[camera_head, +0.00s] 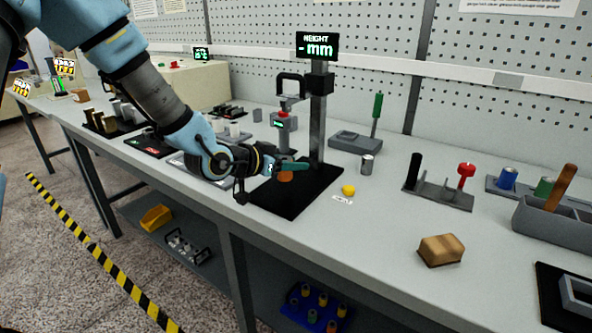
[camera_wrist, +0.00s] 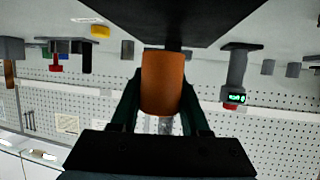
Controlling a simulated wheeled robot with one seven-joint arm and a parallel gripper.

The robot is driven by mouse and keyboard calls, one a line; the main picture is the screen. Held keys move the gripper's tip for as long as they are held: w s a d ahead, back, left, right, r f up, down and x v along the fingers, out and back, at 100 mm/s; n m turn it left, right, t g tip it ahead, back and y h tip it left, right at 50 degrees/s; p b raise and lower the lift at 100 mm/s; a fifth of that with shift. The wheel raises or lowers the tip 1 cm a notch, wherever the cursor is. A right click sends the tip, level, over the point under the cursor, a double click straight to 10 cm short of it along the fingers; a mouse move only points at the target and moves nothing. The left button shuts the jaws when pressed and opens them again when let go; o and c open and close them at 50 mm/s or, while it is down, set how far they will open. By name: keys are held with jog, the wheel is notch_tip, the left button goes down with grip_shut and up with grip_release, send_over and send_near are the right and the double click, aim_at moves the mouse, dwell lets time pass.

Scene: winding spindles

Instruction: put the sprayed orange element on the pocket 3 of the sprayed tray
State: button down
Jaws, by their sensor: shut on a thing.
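My gripper (camera_head: 290,169) is shut on an orange element (camera_head: 285,177), over the black base plate of the height gauge. In the wrist view the orange element (camera_wrist: 162,82) is a plain cylinder between the two dark fingers of my gripper (camera_wrist: 162,112). In the head view my fingers hide part of it, and I cannot tell whether it touches the plate. A grey tray (camera_head: 182,163) lies left of my gripper, partly hidden by my arm. I cannot read a label naming the sprayed tray or its pocket 3.
The height gauge post (camera_head: 318,125) and its measuring head (camera_head: 283,128) stand close behind my gripper; its display shows "-mm". A yellow piece (camera_head: 348,190) lies right of the plate. A rack with dark cylinders (camera_head: 110,125) stands left. The bench front, left of the wooden block (camera_head: 441,250), is clear.

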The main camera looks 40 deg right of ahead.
aim_at(294, 186)
jog(key=f, duration=0.1)
jog(key=d+f+p, duration=0.1)
jog(key=shift+d+f, duration=0.1)
jog(key=shift+f, duration=0.5)
jog(key=shift+f, duration=0.1)
jog(key=shift+f, duration=0.15)
jog(key=shift+c, duration=2)
grip_release()
jog(key=shift+a, duration=0.4)
jog(key=v, duration=0.3)
jog(key=b+v, duration=0.1)
jog(key=v, duration=0.2)
jog(key=b+v, duration=0.1)
jog(key=v, duration=0.3)
jog(key=shift+w+r, duration=0.2)
jog(key=shift+w, duration=0.05)
